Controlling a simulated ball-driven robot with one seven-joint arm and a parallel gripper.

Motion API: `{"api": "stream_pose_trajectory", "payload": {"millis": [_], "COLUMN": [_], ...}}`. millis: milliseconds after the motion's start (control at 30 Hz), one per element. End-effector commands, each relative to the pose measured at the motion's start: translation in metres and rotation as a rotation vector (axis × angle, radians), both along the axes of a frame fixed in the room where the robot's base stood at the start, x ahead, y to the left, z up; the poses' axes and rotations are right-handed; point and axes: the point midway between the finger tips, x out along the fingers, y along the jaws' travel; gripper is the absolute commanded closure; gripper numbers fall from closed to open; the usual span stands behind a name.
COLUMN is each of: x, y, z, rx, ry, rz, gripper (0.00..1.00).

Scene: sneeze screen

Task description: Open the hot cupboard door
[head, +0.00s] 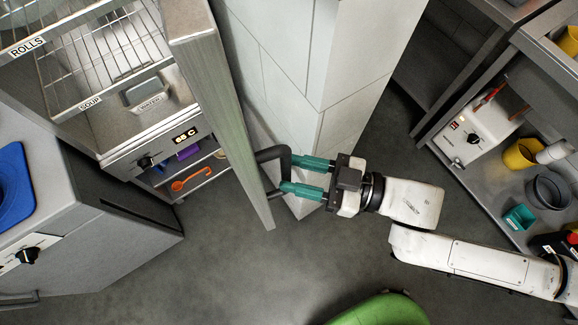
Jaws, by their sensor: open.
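The hot cupboard (120,150) is at the upper left, with wire racks inside and a lit temperature display. Its grey door (222,115) stands swung open, seen nearly edge-on, and the cupboard's inside shows to its left. A dark bar handle (270,154) sticks out from the door's right face near its lower end. My gripper (287,173) comes from the right with its two green fingers apart. The fingertips are at the handle, which lies at or between them. I cannot tell whether they touch it.
A white tiled pillar (320,60) stands just behind my gripper. A grey unit with a blue bowl (12,180) is at the left. A counter with containers (520,155) is at the right. A green rounded object (380,312) is at the bottom. The grey floor (220,270) below the door is clear.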

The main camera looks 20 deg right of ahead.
Motion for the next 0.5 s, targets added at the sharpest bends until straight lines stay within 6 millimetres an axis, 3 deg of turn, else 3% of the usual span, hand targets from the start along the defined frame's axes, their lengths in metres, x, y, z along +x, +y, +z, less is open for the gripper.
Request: {"api": "stream_pose_trajectory", "payload": {"millis": [200,500], "x": [-0.026,-0.050], "y": [-0.033,-0.063], "z": [-0.004,-0.002], "rx": [-0.004,0.000], "ry": [0.002,0.001], "rz": [-0.003,-0.003], "gripper": [0.59,0.59]}}
